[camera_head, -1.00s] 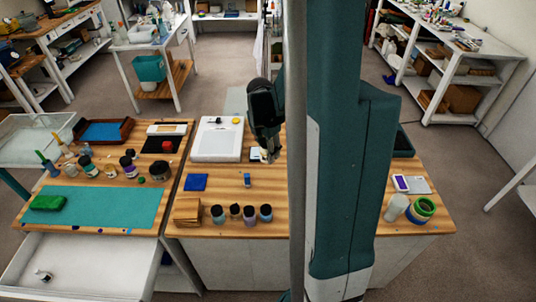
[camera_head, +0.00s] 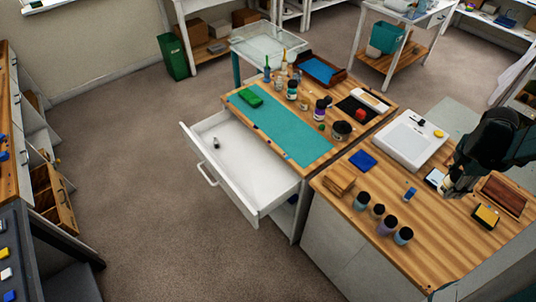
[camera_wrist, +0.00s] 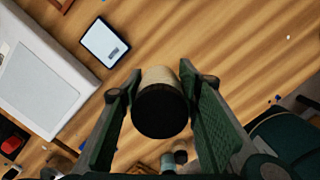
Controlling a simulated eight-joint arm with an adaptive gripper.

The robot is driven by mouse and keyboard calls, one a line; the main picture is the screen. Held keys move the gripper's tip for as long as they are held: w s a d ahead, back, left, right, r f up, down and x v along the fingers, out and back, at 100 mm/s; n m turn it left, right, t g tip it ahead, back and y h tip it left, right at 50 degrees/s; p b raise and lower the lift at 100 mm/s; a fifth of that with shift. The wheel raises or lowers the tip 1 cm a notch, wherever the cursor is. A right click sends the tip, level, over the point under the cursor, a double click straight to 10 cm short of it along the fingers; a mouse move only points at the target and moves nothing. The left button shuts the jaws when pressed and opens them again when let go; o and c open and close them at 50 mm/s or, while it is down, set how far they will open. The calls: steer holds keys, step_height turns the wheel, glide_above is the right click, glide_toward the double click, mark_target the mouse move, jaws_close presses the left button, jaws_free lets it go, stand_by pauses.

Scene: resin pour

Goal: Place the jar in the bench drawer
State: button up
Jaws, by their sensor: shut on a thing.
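My gripper (camera_wrist: 160,82) is shut on a jar (camera_wrist: 159,76) with a black lid (camera_wrist: 160,111) and a pale tan body. In the head view, my gripper (camera_head: 455,187) is over the right bench, at the right of the picture; it largely hides the jar there. The jar's height above the bench is unclear. The bench drawer (camera_head: 262,187) is white and stands pulled open at the front of the left bench, well to the left of my gripper. A small jar-like item (camera_head: 216,143) lies near its left end; the rest of its floor is bare.
Several dark-lidded jars (camera_head: 387,225) stand along the right bench's front, near a wood block stack (camera_head: 339,180). A white scale-like device (camera_head: 411,137) sits behind. The left bench carries a teal mat (camera_head: 285,130), bottles and a tray (camera_head: 318,71). Floor before the drawer is clear.

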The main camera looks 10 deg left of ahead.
mark_target(460, 173)
steer(key=shift+r, duration=2.3)
steer(key=shift+w+a+r, duration=0.15)
steer(key=shift+w+a, duration=0.1)
steer(key=shift+a, duration=0.05)
steer(key=w+a+n+b, duration=0.25)
steer(key=w+a, duration=0.35)
steer(key=a, duration=0.5)
steer(key=w+a+n+b, duration=0.25)
steer(key=w+a, duration=0.35)
steer(key=a, duration=0.6)
steer(key=w+a+n+b, duration=0.25)
steer(key=w+a, duration=0.35)
steer(key=a, duration=0.5)
steer(key=s+a+n+t+y+b, duration=0.1)
steer(key=s+a+n+b, duration=0.25)
steer(key=a, duration=1.65)
steer(key=s+a+n+b, duration=0.2)
steer(key=a+n, duration=0.2)
steer(key=a, duration=1.5)
step_height(460, 173, down, 20)
steer(key=shift+w, duration=0.15)
